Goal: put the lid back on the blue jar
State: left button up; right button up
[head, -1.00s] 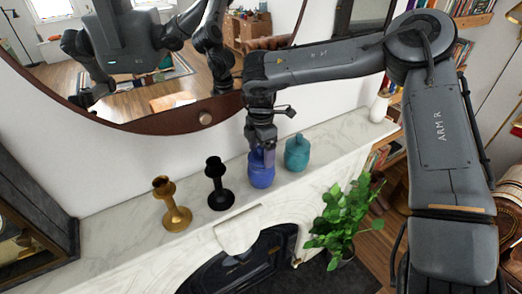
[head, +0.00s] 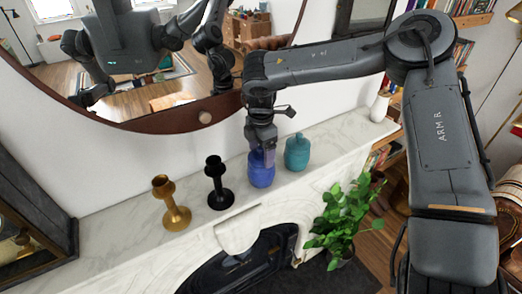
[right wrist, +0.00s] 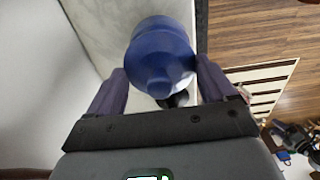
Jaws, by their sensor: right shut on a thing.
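The blue jar (head: 261,176) stands upright on the marble mantel. My right gripper (head: 263,150) comes down over its top from above, shut on the jar's blue lid. In the right wrist view the fingers of my right gripper (right wrist: 160,85) flank the blue lid (right wrist: 157,62), whose round knob faces the camera. The lid sits at the top of the blue jar, roughly in line with it; whether it rests fully on the rim is hidden by the fingers. My left gripper is not in view directly.
A teal jar (head: 298,152) stands close to the right of the blue jar. A black candlestick (head: 219,185) and a gold one (head: 171,205) stand to its left. A white vase (head: 379,107) stands at the far right. A round mirror (head: 130,112) hangs behind.

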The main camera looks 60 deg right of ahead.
dwell(0.4)
jog(key=o, duration=1)
jog(key=shift+r, duration=0.1)
jog(key=shift+r+p, duration=0.35)
jog(key=shift+r, duration=0.05)
jog(key=shift+r+p, duration=1.55)
jog(key=shift+r, duration=0.7)
jog(key=shift+r+p, duration=0.5)
jog(key=shift+r, duration=0.25)
jog(key=c, duration=0.9)
grip_shut()
